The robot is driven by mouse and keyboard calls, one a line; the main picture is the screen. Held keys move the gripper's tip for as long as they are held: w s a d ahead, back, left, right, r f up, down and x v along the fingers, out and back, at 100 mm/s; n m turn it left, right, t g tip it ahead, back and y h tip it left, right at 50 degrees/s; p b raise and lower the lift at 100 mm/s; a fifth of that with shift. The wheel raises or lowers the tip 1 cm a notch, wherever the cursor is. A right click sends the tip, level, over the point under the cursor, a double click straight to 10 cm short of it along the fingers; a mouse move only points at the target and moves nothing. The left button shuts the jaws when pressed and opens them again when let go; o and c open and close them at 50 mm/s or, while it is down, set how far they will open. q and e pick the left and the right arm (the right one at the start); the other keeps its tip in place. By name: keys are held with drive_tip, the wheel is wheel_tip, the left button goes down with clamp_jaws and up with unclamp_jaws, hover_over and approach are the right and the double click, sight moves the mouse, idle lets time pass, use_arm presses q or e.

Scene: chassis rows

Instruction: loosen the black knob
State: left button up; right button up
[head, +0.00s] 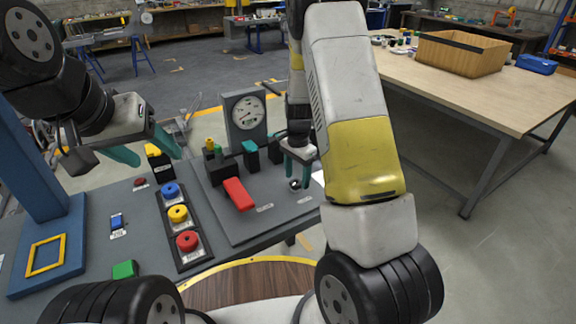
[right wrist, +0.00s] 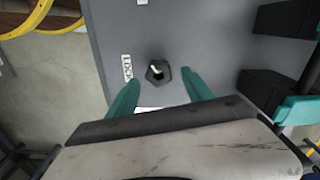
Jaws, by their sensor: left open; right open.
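The black knob (right wrist: 158,72) sits on the grey panel, with a light pointer mark on its top. In the head view it shows as a small dark knob (head: 295,185) at the panel's right side, just below my right gripper (head: 299,161). In the right wrist view my right gripper (right wrist: 161,80) is open, its teal fingers on either side of the knob in the picture, with gaps to it. I cannot tell the height left between fingertips and knob. My left gripper (head: 150,153) is open and empty, above the panel's left part, far from the knob.
A red lever (head: 238,194) and a dial gauge (head: 247,113) stand left of the knob. Black blocks (right wrist: 271,90) stand to its right in the wrist view. Blue, yellow and red buttons (head: 187,241) line the panel's middle. A wooden table (head: 440,85) stands at right.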

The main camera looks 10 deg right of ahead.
drive_tip(key=shift+f, duration=0.8)
clamp_jaws()
drive_tip(key=n, duration=0.6)
drive_tip(key=shift+w+a+n, duration=0.1)
drive_tip(key=shift+n, duration=0.3)
drive_tip(key=n, duration=0.5)
drive_tip(key=shift+a+n, duration=0.2)
drive_tip(key=shift+n, duration=0.2)
